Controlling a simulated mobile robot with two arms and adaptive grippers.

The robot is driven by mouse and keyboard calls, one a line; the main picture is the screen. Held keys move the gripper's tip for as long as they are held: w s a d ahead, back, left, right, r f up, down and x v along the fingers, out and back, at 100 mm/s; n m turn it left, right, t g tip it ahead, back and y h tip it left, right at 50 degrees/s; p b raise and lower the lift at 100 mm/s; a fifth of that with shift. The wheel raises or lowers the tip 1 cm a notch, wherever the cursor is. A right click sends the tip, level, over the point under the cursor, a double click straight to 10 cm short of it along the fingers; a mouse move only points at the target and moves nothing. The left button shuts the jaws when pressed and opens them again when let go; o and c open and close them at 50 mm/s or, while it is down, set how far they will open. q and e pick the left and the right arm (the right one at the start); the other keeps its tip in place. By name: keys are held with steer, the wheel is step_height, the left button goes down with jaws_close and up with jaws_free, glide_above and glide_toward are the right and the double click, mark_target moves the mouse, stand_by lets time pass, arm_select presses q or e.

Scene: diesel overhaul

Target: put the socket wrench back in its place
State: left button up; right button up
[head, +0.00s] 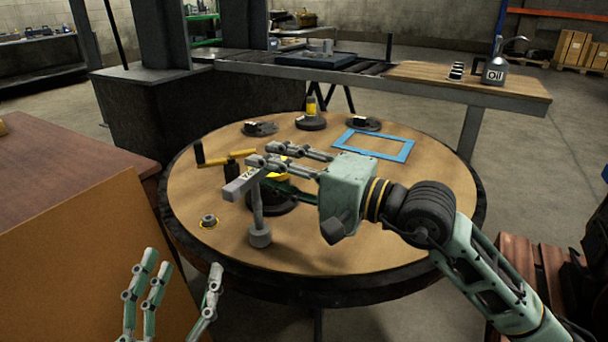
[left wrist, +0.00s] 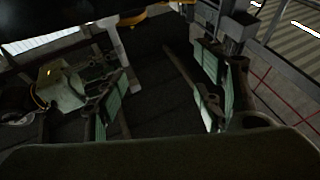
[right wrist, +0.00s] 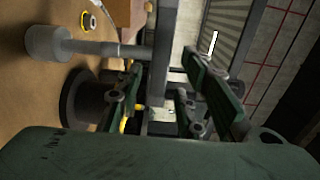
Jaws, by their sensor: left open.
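The socket wrench (head: 257,210) is a grey T-shaped tool with a labelled crossbar on top and a round socket end pointing down. My right gripper (head: 262,176) is over the round table, with its fingers around the crossbar. In the right wrist view the crossbar (right wrist: 164,40) lies between the fingers (right wrist: 163,72), with the shaft reaching left to the socket end. I cannot tell whether the socket end touches the table. My left gripper (head: 180,278) is open and empty, low in front of the table's left edge. The left wrist view shows its spread fingers (left wrist: 165,100).
A brown cabinet (head: 75,190) stands at left. The table's front right is clear.

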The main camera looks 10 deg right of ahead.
arm_select(q)
step_height(320, 180, down, 6)
steer(key=w+g+y+p, duration=0.1)
steer(key=g, duration=0.2)
steer(key=r+t, duration=0.2)
steer(key=r, duration=0.1)
steer(key=r+h+b, duration=0.1)
steer(key=r, duration=0.1)
steer(key=shift+s+r+t, duration=0.25)
steer(key=shift+s+t, duration=0.15)
arm_select(e)
steer(key=r+v, duration=0.1)
steer(key=v, duration=1.1)
steer(key=shift+s, duration=0.1)
